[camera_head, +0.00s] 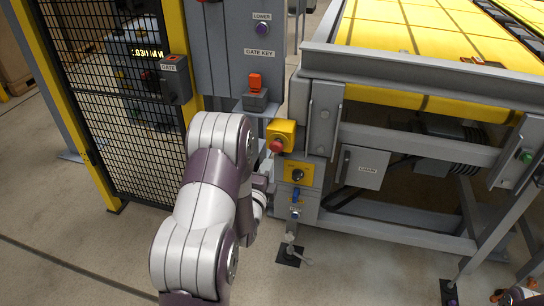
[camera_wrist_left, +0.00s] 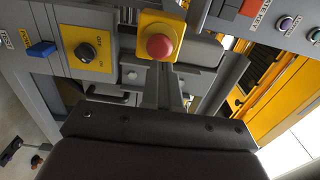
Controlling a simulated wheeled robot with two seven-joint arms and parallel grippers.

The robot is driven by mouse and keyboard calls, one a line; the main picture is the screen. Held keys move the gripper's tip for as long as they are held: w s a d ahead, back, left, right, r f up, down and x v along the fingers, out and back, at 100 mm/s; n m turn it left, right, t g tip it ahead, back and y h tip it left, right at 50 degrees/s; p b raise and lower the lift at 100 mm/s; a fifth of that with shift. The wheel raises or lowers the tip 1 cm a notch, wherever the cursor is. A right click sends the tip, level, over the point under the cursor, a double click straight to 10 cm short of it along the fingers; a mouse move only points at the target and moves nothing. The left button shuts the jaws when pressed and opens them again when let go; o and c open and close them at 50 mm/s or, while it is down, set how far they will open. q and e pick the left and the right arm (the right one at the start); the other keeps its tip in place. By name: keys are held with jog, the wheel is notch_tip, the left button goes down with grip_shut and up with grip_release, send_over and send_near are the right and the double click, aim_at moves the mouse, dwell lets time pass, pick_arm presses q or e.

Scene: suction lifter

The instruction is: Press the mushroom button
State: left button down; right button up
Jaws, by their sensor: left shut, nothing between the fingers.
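The red mushroom button (camera_head: 277,145) sits on a yellow box on the front of the grey machine post. It also shows in the left wrist view (camera_wrist_left: 160,46), facing the camera, with its red cap uncovered. My left gripper (camera_wrist_left: 166,78) is shut and empty. In the wrist view its fingertips appear just below the yellow box; I cannot tell whether they touch it. In the head view the gripper (camera_head: 268,183) is mostly hidden behind my left arm, below the button.
Below the button are a yellow panel with a black rotary knob (camera_head: 297,175) and a blue switch (camera_head: 296,196). A gate key box with an orange top (camera_head: 255,90) sits above. A yellow-framed mesh gate (camera_head: 110,100) is left; a yellow-topped conveyor (camera_head: 420,40) is right.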

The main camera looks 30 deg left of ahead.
aim_at(275, 149)
pick_arm(q)
jog(key=x, duration=0.5)
jog(key=shift+w, duration=0.15)
